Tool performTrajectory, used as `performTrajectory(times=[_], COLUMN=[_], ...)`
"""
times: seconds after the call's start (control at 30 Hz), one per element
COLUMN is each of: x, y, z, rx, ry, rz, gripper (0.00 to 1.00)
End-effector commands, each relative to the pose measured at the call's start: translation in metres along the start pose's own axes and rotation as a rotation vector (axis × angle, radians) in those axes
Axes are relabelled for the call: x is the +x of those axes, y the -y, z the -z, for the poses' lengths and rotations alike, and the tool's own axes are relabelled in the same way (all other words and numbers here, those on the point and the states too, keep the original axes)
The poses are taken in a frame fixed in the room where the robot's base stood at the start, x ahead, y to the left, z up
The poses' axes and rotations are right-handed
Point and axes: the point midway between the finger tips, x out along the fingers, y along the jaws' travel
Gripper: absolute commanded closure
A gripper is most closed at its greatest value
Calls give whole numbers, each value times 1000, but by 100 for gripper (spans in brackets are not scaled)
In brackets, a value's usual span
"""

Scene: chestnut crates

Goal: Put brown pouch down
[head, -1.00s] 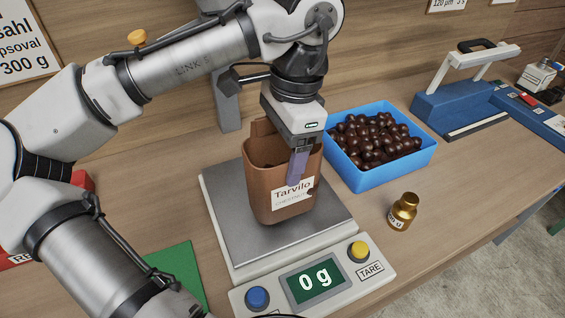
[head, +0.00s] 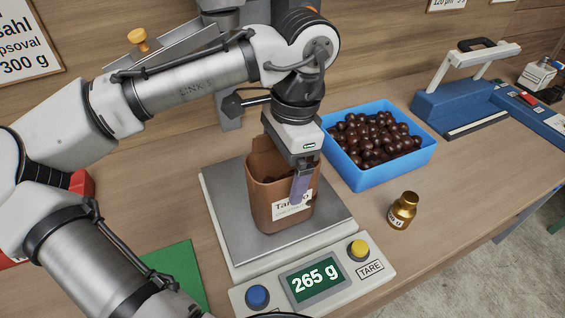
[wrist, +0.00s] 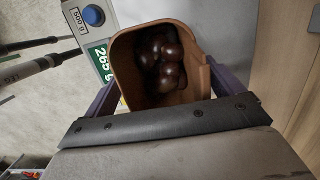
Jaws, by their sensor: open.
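The brown pouch (head: 268,195) stands upright on the metal plate of the scale (head: 229,234), whose display reads 265 g. In the wrist view the pouch (wrist: 124,75) is open at the top and holds several chestnuts (wrist: 162,58). My gripper (head: 301,185) is at the pouch's upper edge, open, with one finger in front of its label. In the wrist view, purple fingers of my gripper (wrist: 163,90) lie on either side of the pouch. The far finger is hidden in the head view.
A blue crate (head: 383,178) full of chestnuts stands right of the scale. A small gold weight (head: 403,212) stands in front of it. A green mat (head: 181,272) lies left of the scale. A blue sealing device (head: 460,108) stands at the back right.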

Motion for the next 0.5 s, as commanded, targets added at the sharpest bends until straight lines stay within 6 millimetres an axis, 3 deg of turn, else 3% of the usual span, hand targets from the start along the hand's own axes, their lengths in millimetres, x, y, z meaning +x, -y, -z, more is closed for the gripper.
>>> performTrajectory(times=[0.23, 0.5], x=[-19, -80], y=[0, 0], z=[0, 0], rx=[0, -1], ry=[-2, 0], rz=[2, 3], gripper=[7, 7])
